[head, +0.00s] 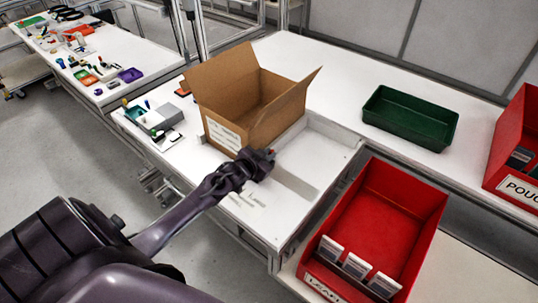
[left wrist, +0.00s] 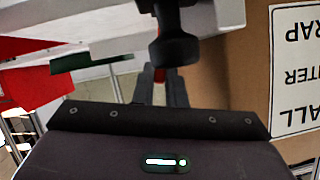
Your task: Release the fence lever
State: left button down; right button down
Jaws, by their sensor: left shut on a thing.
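My left gripper (head: 262,162) is at the lower front corner of the open cardboard box (head: 226,112), over the white bench. In the left wrist view its two dark fingers (left wrist: 160,88) are closed on a small red piece (left wrist: 160,75), which I take to be the fence lever. A speck of red also shows at the fingertips in the head view. Most of the lever is hidden by the fingers. My right gripper is not in view.
The box has raised flaps and stands on the bench by a shallow white recess (head: 318,160). A green tray (head: 410,118) is at the back right. A red bin (head: 385,215) holding several small boxes stands in front. Another red bin (head: 515,165) is far right.

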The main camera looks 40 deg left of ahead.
pick_arm(q)
jog(key=shift+a+n, duration=0.3)
jog(key=shift+n, duration=0.1)
jog(key=shift+r, duration=0.1)
jog(key=c, duration=1.5)
grip_release()
jog(key=shift+s, duration=0.1)
jog(key=v, duration=0.7)
jog(key=shift+s+a+r+b, duration=0.15)
jog(key=shift+s+b, duration=0.1)
jog(key=shift+b, duration=0.1)
